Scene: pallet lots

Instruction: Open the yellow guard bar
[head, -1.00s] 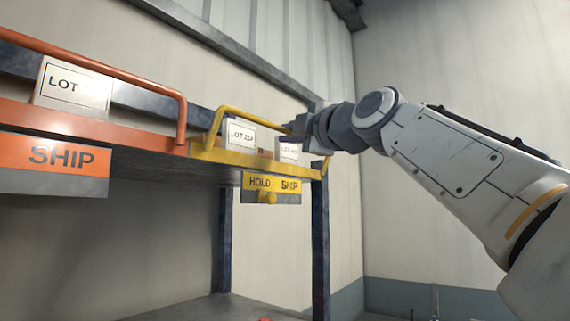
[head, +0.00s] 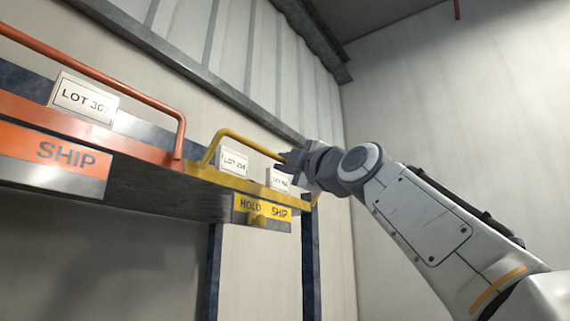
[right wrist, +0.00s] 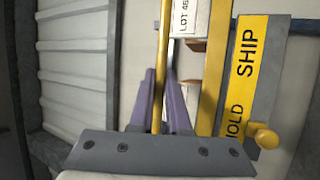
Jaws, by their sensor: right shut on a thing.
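The yellow guard bar (head: 247,141) stands raised above the yellow shelf edge (head: 233,183) in the head view, in front of white lot cards. My right gripper (head: 289,160) is at the bar's right part. In the right wrist view the bar (right wrist: 162,55) runs between the purple fingers of my right gripper (right wrist: 160,100), which is shut on it. A yellow HOLD/SHIP plate (head: 262,210) with a yellow knob (head: 256,219) hangs below the shelf edge. The knob also shows in the right wrist view (right wrist: 264,136). My left gripper is not in view.
An orange guard bar (head: 110,77) and an orange SHIP plate (head: 60,155) are on the shelf at left. Lot cards stand behind both bars, one reading LOT 294 (head: 234,163). Dark blue posts (head: 310,260) hold the shelf. The space at right by the wall is free.

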